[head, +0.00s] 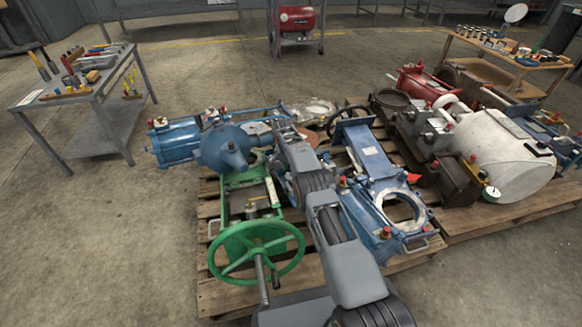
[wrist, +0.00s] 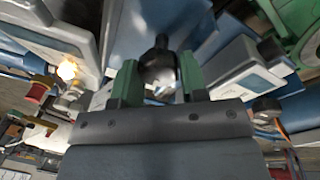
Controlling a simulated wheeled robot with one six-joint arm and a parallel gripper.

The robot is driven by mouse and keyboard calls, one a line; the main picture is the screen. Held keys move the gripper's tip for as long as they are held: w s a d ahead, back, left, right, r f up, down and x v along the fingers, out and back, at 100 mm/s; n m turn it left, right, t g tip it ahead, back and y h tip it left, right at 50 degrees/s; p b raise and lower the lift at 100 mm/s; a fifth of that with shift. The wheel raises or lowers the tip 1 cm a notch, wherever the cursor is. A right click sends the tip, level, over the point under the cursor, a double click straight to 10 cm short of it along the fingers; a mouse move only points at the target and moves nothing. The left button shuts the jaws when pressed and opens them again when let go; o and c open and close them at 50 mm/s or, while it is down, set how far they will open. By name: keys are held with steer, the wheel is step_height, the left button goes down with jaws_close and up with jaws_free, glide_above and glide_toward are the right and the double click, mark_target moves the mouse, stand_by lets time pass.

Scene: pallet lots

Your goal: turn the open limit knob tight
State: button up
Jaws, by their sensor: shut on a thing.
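A dark, rounded knob (wrist: 158,68) with a short stem sits between the two green fingers of my gripper (wrist: 160,82) in the wrist view. My gripper is shut on it, one finger on each side. Whether this is the open limit knob cannot be read from any marking. In the head view my arm reaches over the pallet to the blue actuator (head: 222,146), and my own links hide the fingertips and the held knob.
A green handwheel (head: 257,249) stands at the pallet's front left. A blue valve (head: 375,180) lies right of my arm. A white tank (head: 503,155) is on the right pallet. A tool table (head: 95,95) stands left, with clear floor in front of it.

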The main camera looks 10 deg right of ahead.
steer(key=shift+m, duration=0.5)
steer(key=o, duration=0.9)
steer(key=shift+r, duration=0.1)
